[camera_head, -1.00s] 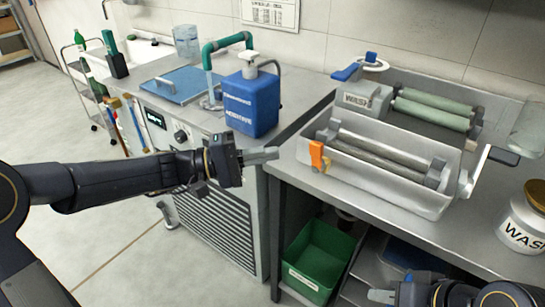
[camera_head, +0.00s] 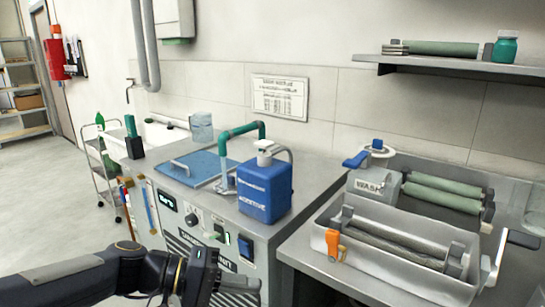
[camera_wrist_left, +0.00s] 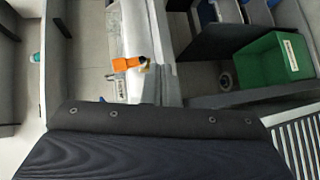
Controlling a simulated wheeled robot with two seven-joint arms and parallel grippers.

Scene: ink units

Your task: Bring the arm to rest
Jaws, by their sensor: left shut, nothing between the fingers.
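My left arm comes in low from the left in the head view. My left gripper (camera_head: 240,286) is shut and empty, near the bottom edge, in front of the grey machine's lower front (camera_head: 200,236). The left wrist view has a dark part of my own gripper across its lower half, and the fingertips do not show there. My right gripper is outside both current views.
A blue additive jug (camera_head: 265,190) stands on the machine. To the right, a metal tray (camera_head: 330,262) with rollers and an orange clamp (camera_head: 334,244) sits on the bench. A green bin (camera_wrist_left: 270,62) shows in the wrist view. Floor at left (camera_head: 60,190) looks clear.

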